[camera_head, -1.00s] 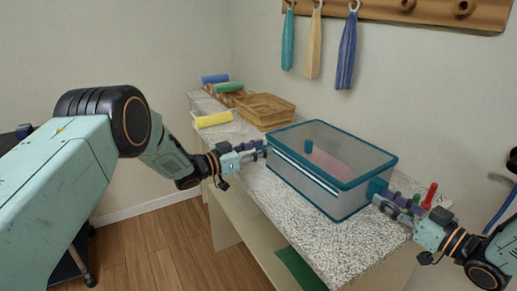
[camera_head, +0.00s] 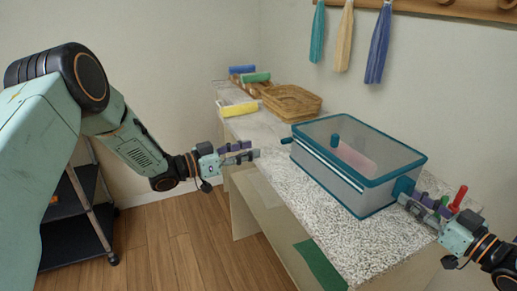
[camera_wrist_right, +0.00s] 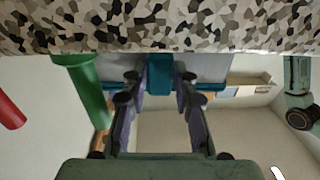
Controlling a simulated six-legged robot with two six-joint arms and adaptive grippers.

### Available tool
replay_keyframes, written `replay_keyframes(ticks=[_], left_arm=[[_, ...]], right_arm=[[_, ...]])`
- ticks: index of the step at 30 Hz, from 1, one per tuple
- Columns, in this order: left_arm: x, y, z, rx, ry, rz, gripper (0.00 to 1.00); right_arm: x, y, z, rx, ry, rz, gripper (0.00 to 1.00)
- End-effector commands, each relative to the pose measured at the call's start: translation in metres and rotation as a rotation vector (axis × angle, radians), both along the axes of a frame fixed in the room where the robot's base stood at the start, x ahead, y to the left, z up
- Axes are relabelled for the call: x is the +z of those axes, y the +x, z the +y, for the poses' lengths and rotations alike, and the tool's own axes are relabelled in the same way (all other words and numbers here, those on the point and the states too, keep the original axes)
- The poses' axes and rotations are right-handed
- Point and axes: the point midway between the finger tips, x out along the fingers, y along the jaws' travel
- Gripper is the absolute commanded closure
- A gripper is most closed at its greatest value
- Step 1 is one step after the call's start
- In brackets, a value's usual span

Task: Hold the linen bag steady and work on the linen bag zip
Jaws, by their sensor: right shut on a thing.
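The linen bag (camera_head: 349,192) is a box with see-through grey sides and teal edges, standing upright on the speckled counter. A pale zip line (camera_head: 318,168) runs along its long front side. A small teal tab (camera_head: 286,141) sticks out at its left end. My right gripper (camera_head: 412,202) is shut on a teal tab (camera_head: 403,187) at the bag's right end; the wrist view shows this tab (camera_wrist_right: 160,75) between the fingers. My left gripper (camera_head: 245,152) is open and empty, left of the bag and apart from the left tab. A pinkish thing (camera_head: 356,158) shows inside the bag.
A red peg (camera_head: 459,197) and a green peg (camera_head: 443,202) stand close to my right gripper. Wicker baskets (camera_head: 291,99) and rolled towels (camera_head: 240,109) lie at the counter's far end. Towels (camera_head: 378,45) hang above. The counter (camera_head: 355,242) before the bag is clear.

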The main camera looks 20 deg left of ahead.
Motion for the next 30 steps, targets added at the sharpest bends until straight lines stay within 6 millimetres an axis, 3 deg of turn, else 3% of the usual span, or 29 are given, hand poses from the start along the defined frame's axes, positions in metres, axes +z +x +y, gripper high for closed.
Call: replay_keyframes(ticks=[7,8,17,30], left_arm=[[0.0000,0.0003,0.0000,0.000,0.000,0.000,0.62],[0.0000,0.0003,0.0000,0.000,0.000,0.000,0.62],[-0.0001,0.0004,-0.0001,0.001,0.000,0.000,0.62],[-0.0002,0.0004,-0.0001,0.001,-0.001,0.001,0.62]], right_arm=[[0.0008,0.0005,-0.0003,-0.001,0.001,-0.002,1.00],[0.0008,0.0005,-0.0003,-0.001,0.001,-0.002,0.72],[0.0004,0.0002,-0.0001,0.000,0.001,-0.001,0.46],[0.0001,-0.0066,-0.0089,-0.003,0.001,0.001,0.46]])
